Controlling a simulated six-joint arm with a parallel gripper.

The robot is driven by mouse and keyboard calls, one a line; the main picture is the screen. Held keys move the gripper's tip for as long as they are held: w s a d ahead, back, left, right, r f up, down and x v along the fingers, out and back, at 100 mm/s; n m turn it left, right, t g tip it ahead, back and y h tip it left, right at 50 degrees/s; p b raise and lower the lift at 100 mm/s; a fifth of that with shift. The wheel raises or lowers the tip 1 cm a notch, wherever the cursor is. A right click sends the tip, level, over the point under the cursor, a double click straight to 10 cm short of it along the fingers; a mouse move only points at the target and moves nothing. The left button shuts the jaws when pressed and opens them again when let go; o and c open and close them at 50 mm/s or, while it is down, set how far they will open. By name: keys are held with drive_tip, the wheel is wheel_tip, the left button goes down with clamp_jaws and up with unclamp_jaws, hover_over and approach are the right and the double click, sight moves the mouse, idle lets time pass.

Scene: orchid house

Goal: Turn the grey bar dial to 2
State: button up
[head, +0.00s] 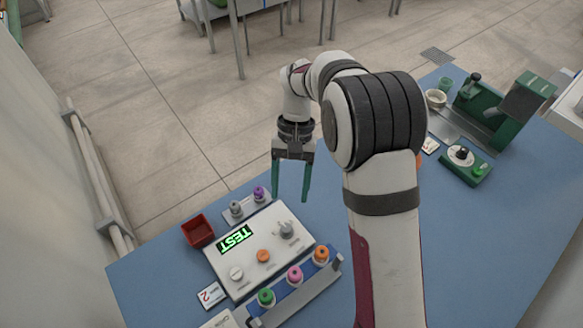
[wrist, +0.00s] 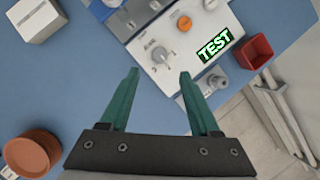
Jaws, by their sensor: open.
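The white control box (head: 225,262) stands on the blue bench and has a lit green display reading TEST (head: 235,239). The grey bar dial (head: 286,230) is on its top near the far right corner; it also shows in the wrist view (wrist: 160,55). The dial's scale marks are too small to read. A card with a red 2 (head: 211,296) lies beside the box. My gripper (head: 290,195) is open and empty above the far side of the box. In the wrist view, its green fingertips (wrist: 159,74) are apart, with the dial just beyond the gap.
An orange knob (head: 263,256) and a white knob (head: 237,273) share the box top. Green equipment (head: 490,110) stands at right.

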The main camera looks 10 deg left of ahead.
drive_tip(key=v, duration=0.6)
drive_tip(key=shift+r, duration=0.1)
